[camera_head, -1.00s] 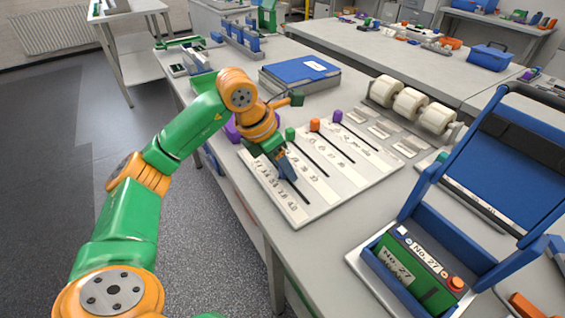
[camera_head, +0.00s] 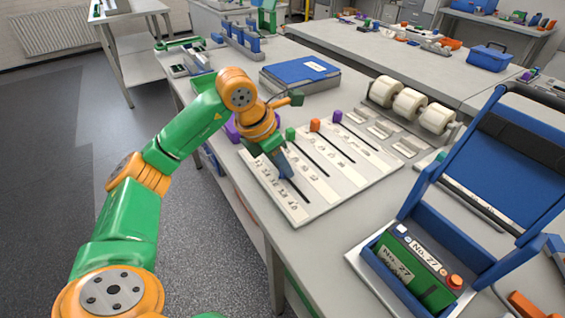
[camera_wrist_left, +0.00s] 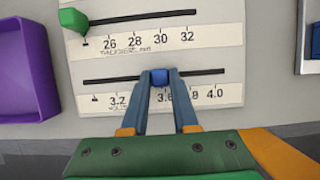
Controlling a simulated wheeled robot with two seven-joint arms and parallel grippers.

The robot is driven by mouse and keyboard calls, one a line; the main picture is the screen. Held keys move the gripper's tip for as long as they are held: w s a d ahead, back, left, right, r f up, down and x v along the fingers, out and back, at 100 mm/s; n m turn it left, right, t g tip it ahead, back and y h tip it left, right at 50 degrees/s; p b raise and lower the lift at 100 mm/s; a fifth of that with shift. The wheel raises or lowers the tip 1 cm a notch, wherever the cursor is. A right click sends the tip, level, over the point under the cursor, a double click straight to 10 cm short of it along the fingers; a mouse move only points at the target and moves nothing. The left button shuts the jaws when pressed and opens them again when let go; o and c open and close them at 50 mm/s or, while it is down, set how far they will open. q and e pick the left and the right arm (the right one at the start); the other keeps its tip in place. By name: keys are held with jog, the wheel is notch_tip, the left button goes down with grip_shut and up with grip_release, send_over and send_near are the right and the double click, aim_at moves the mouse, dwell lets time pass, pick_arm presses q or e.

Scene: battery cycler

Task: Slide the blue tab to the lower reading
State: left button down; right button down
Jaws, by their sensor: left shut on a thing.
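The slider board (camera_head: 345,190) lies on the bench with several slotted scales. My left gripper (camera_head: 286,176) reaches down onto the scale nearest the front left edge. In the left wrist view, my left gripper (camera_wrist_left: 159,76) is shut on the blue tab (camera_wrist_left: 158,79), its fingers on either side of it. The tab sits in a black slot (camera_wrist_left: 205,72) above a printed scale (camera_wrist_left: 216,92) running from about 3.2 on the left to 4.0 on the right. It stands near 3.6; a finger covers the 3.4 mark. My right gripper is not in view.
A green tab (camera_wrist_left: 73,19) sits at the left end of the neighbouring slot, marked 26 to 32. An orange tab (camera_head: 315,125) and a purple tab (camera_head: 337,116) are on further slots. A purple bin (camera_wrist_left: 22,70) stands left of the board.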

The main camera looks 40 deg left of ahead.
aim_at(273, 183)
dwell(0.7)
pick_arm(q)
jog(key=shift+d, duration=0.1)
jog(key=shift+s+d, duration=0.1)
jog(key=shift+d, duration=0.05)
jog(key=c, duration=0.7)
grip_release()
jog(key=v, duration=0.7)
